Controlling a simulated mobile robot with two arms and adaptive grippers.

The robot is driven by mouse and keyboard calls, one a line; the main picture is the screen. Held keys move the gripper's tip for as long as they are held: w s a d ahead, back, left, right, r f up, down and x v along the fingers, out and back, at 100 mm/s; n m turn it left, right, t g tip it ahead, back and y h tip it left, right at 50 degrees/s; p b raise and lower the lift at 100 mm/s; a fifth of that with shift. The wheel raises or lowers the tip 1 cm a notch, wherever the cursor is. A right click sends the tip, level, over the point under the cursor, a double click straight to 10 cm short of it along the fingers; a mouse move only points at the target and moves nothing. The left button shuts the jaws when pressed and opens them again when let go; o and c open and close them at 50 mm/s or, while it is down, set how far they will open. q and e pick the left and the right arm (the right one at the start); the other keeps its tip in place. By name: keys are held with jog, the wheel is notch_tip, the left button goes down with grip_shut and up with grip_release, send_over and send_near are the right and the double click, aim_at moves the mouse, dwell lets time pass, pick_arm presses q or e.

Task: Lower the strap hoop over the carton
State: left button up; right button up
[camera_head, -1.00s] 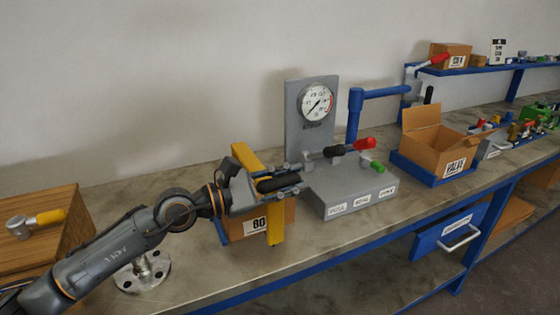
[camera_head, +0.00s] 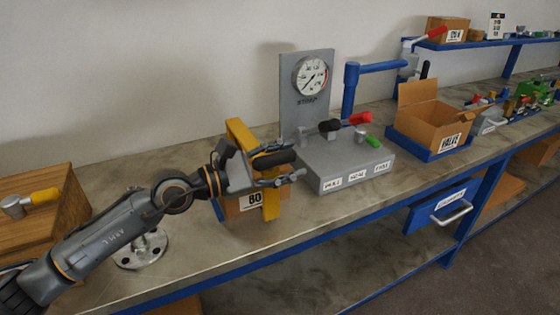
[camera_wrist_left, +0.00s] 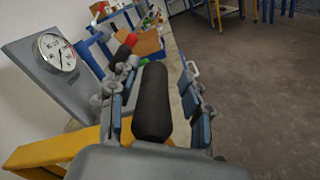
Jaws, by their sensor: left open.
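The strap hoop is a yellow frame (camera_head: 271,204) with a black grip (camera_head: 273,160). It stands around a small brown carton (camera_head: 231,208) labelled 80, with one leg down the carton's front. Much of the carton's top is hidden by my gripper. My left gripper (camera_head: 286,166) is open, its fingers apart on either side of the black grip. In the left wrist view the black grip (camera_wrist_left: 153,100) lies between the blue-padded fingers (camera_wrist_left: 160,108) with gaps showing, and part of the yellow hoop (camera_wrist_left: 60,150) shows at lower left. My right gripper is not in view.
A grey strap machine (camera_head: 345,163) with a gauge (camera_head: 310,75) and red and green knobs stands right beside it. An open carton (camera_head: 435,118) labelled VALVE sits in a blue tray. A wooden box (camera_head: 45,215) and a metal flange (camera_head: 142,250) are at left.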

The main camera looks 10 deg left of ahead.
pick_arm(q)
jog(key=v, duration=1.2)
dwell(0.3)
